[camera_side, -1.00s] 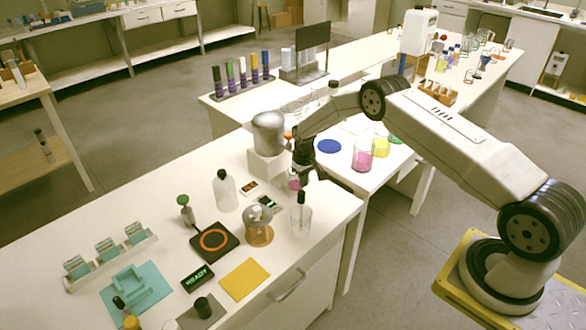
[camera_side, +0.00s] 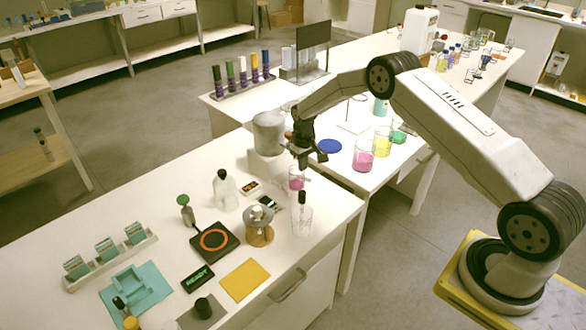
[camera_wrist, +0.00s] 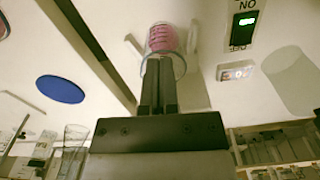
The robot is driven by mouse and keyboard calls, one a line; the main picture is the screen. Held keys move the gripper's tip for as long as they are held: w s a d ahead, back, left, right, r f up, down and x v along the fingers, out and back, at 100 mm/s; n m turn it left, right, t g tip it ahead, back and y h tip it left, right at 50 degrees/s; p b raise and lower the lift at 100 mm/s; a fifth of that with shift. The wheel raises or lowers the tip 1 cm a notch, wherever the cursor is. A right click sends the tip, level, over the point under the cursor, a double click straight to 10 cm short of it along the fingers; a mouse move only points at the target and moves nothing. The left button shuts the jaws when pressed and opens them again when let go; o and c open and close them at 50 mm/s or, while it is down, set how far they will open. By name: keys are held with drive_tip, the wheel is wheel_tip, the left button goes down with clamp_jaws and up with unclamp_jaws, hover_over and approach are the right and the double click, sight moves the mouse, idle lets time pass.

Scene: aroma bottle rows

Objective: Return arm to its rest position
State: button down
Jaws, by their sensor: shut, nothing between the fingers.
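My gripper (camera_side: 312,162) is in the air above the back right part of the near bench (camera_side: 90,226), with its fingers pointing down. It also shows in the wrist view (camera_wrist: 159,62), where its two fingers are together with nothing between them. A small beaker of pink liquid (camera_side: 296,180) stands on the bench below and left of the fingertips. The same pink beaker shows beyond the fingertips in the wrist view (camera_wrist: 163,38), apart from them as far as I can tell.
A blue disc (camera_side: 329,146) and a larger pink beaker (camera_side: 363,157) are behind right.

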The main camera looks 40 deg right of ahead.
drive_tip(key=shift+s+r, duration=0.15)
drive_tip(key=shift+r, duration=0.35)
drive_tip(key=shift+s+r, duration=0.15)
drive_tip(key=shift+r, duration=0.35)
drive_tip(key=shift+s+r, duration=0.1)
drive_tip(key=shift+r, duration=0.05)
drive_tip(key=s+a+r+t, duration=0.1)
drive_tip(key=s+a+r, duration=0.7)
drive_tip(key=s+r, duration=0.3)
drive_tip(key=s+a+r, duration=0.1)
drive_tip(key=s+a, duration=0.1)
drive_tip(key=s, duration=0.6)
drive_tip(key=s+a+r+n+t, duration=0.1)
drive_tip(key=s+a+r, duration=0.1)
drive_tip(key=s, duration=0.6)
drive_tip(key=shift+s+a+r+t, duration=0.2)
drive_tip(key=shift+s+a+t, duration=0.15)
drive_tip(key=shift+a, duration=0.25)
